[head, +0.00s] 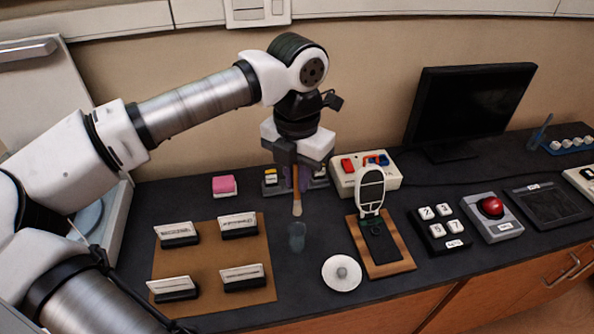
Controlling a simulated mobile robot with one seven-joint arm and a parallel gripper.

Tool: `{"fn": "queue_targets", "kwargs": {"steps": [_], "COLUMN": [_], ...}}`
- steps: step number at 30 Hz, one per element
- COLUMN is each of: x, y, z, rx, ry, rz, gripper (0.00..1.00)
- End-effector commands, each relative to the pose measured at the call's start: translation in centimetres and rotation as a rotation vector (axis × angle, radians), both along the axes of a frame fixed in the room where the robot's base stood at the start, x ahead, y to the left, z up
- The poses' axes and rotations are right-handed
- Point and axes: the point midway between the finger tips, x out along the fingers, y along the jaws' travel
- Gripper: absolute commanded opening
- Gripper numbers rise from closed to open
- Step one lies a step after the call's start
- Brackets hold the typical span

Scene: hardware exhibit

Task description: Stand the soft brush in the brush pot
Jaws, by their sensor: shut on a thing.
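The brush pot is most likely the small translucent teal cup (296,237), upright on the dark counter just right of the brown board. My gripper (296,168) is above and behind the cup in the picture. It is shut on the soft brush (297,204), which hangs down upright with its tan lower end just above the cup's rim in the picture. I cannot tell from this one view whether the brush's tip is directly over the cup or behind it. The upper part of the brush is hidden between the fingers.
A brown board (210,262) with several label holders lies left of the cup. A white disc (341,273) and a flip phone on a wooden stand (378,240) are to the right. A pink block (224,185) and a red-and-blue switch box (365,172) stand behind.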

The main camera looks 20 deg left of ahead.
Motion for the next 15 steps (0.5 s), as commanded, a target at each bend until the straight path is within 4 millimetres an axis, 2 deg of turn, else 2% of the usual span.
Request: {"fn": "queue_targets", "kwargs": {"steps": [15], "x": [0.0], "y": [0.0], "z": [-4.6], "rx": [0.0], "ry": [0.0], "rz": [0.0], "gripper": [0.0]}}
